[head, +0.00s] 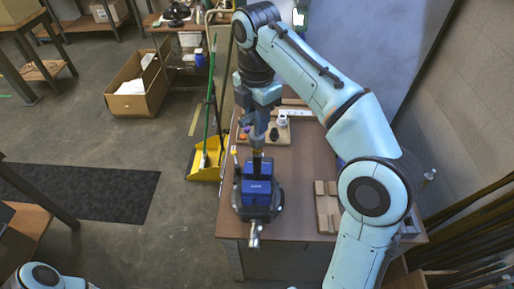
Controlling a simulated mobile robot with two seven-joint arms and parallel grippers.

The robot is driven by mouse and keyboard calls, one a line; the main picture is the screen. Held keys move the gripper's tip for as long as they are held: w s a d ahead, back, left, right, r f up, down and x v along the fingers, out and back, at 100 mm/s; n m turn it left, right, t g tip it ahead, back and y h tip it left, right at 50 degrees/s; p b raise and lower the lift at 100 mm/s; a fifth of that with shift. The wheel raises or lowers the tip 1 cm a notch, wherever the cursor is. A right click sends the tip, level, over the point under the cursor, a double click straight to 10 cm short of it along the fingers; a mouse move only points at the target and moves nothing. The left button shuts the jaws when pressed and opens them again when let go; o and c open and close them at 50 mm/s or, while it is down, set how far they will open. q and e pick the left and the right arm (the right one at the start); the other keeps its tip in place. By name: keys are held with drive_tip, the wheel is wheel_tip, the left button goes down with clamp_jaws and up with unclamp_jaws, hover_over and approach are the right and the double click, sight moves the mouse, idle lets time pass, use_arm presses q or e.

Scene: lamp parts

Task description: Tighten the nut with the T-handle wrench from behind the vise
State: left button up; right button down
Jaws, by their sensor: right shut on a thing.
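The blue vise (257,205) stands near the front left edge of the workbench, its metal screw end pointing toward the front. My right gripper (257,143) points down just behind and above the vise jaws, shut on the T-handle wrench. Only a short brownish, upright piece of the wrench (257,160) shows between the fingers and the vise; its handle is hidden by the gripper. The nut is hidden or too small to make out, so I cannot tell whether the wrench sits on it. My left arm shows only at the bottom left edge; its gripper is out of view.
The workbench (290,180) has free room right of the vise. A light tray (284,132) with small parts lies behind it, and a tan slotted holder (327,207) lies to the right. A yellow dustpan (206,164) and an open cardboard box (138,88) stand on the floor left.

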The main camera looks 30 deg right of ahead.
use_arm(q)
drive_tip(key=shift+s+f, duration=0.35)
drive_tip(key=shift+s, duration=0.1)
use_arm(e)
drive_tip(key=shift+f, duration=0.7)
use_arm(q)
drive_tip(key=shift+w+r, duration=0.25)
drive_tip(key=shift+w, duration=0.05)
drive_tip(key=shift+s+f+b, duration=0.35)
drive_tip(key=shift+s+f, duration=0.05)
drive_tip(key=shift+s, duration=0.05)
use_arm(e)
drive_tip(key=shift+f, duration=0.75)
use_arm(q)
drive_tip(key=shift+w+r, duration=0.25)
idle(0.5)
idle(0.4)
use_arm(e)
drive_tip(key=m+p, duration=0.1)
drive_tip(key=m, duration=0.2)
use_arm(q)
drive_tip(key=shift+w+r, duration=0.3)
drive_tip(key=shift+w, duration=0.15)
use_arm(e)
drive_tip(key=shift+m, duration=0.4)
drive_tip(key=m, duration=0.3)
